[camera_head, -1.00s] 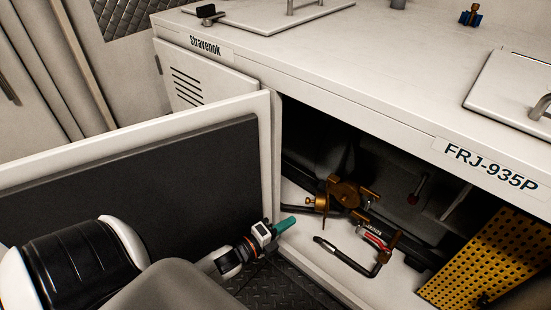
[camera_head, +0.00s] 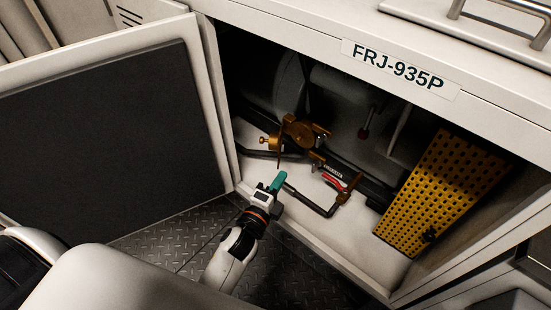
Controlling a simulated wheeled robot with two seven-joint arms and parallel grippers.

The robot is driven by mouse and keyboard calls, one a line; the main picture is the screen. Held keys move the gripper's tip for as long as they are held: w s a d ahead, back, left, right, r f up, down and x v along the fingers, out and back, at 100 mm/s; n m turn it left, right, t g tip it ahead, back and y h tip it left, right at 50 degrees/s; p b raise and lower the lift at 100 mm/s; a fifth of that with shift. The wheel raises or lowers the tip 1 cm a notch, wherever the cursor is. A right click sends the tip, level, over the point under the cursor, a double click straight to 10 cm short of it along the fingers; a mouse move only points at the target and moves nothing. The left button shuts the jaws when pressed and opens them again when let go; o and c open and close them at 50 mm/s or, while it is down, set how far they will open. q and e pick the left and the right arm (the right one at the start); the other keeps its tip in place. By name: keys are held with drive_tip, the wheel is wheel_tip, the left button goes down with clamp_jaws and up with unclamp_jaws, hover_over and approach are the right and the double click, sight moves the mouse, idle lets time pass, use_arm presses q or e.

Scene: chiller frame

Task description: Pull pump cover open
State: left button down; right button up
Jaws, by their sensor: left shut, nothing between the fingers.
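A yellow perforated panel (camera_head: 443,195), which looks like the pump cover, stands slanted inside the right part of the open cabinet. A small dark knob or latch (camera_head: 430,236) sits near its lower edge. My left gripper (camera_head: 279,180), with green fingertips, is shut and empty at the cabinet's front opening. It is well to the left of the yellow panel and apart from it. It appears just in front of a dark bent pipe with a red-handled part (camera_head: 335,181); whether it touches the pipe cannot be told. My right gripper is not in view.
A brass valve assembly (camera_head: 300,133) sits behind my gripper in the cabinet. The cabinet door (camera_head: 216,120) with a dark inner panel stands open at left. The white frame labelled FRJ-935P (camera_head: 398,68) borders the opening above. Diamond-plate floor (camera_head: 165,243) lies below.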

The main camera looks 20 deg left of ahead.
sight(271, 140)
use_arm(q)
drive_tip(key=w+d+b, duration=0.1)
drive_tip(key=w, duration=1)
drive_tip(key=shift+s+a+r, duration=0.1)
drive_tip(key=shift+s+a, duration=0.2)
drive_tip(key=shift+a, duration=0.3)
drive_tip(key=shift+s+a, duration=0.3)
drive_tip(key=shift+a, duration=0.35)
drive_tip(key=shift+s+a+r, duration=0.1)
drive_tip(key=shift+s+a, duration=0.2)
drive_tip(key=shift+a, duration=0.3)
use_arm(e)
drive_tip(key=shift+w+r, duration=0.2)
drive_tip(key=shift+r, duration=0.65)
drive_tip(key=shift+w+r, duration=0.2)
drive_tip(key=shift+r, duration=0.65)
